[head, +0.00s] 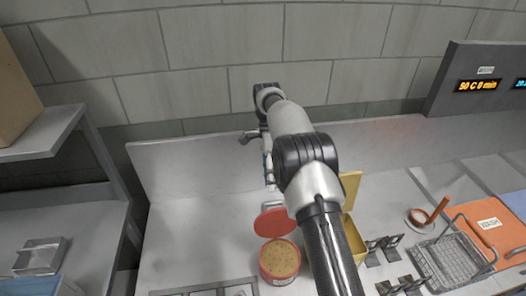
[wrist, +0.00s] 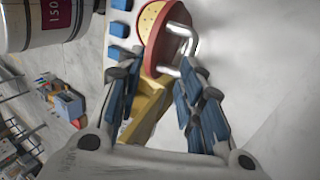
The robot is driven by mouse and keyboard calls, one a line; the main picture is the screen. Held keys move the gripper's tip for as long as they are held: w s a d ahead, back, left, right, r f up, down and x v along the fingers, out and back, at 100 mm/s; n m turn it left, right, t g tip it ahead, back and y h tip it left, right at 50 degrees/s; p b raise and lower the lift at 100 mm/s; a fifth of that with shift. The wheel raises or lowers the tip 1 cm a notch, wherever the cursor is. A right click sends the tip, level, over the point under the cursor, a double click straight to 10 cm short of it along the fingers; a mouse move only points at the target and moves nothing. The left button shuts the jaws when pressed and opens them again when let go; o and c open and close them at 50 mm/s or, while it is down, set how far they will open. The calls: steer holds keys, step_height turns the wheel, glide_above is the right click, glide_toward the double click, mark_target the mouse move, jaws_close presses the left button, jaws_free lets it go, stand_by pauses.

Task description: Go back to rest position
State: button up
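My arm reaches across the middle of the head view. My gripper (head: 268,165) is small there and partly hidden by the arm. In the wrist view my gripper (wrist: 158,60) has its blue-padded fingers spread apart, with nothing clearly pinched between them. A red tub (head: 279,262) with speckled yellowish contents stands on the counter at the lower middle. A red lid (head: 275,222) is at the tub's far edge; whether it is attached I cannot tell. In the wrist view the lid (wrist: 166,48) and its pale metal handle (wrist: 188,45) lie beyond the fingertips, the handle near the right finger.
A yellow container (head: 350,188) is partly hidden behind my arm. A wire basket (head: 447,262), an orange board (head: 480,222) and small metal holders (head: 384,246) lie to the right. A shelf unit (head: 45,135) stands left. The counter left of the tub (head: 190,235) is mostly clear.

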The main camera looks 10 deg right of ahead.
steer(key=s+r+n+t+b, duration=0.55)
steer(key=s+r+n, duration=0.35)
steer(key=s+r, duration=0.4)
steer(key=s+f+n+t+b, duration=0.2)
steer(key=s+f+n+b, duration=0.1)
steer(key=s, duration=0.7)
steer(key=s+f+n+t+b, duration=0.2)
steer(key=s+f+n, duration=0.3)
steer(key=s, duration=0.6)
steer(key=shift+f+n+t+b, duration=0.2)
steer(key=shift+n+t+b, duration=0.15)
steer(key=shift+n+b, duration=0.15)
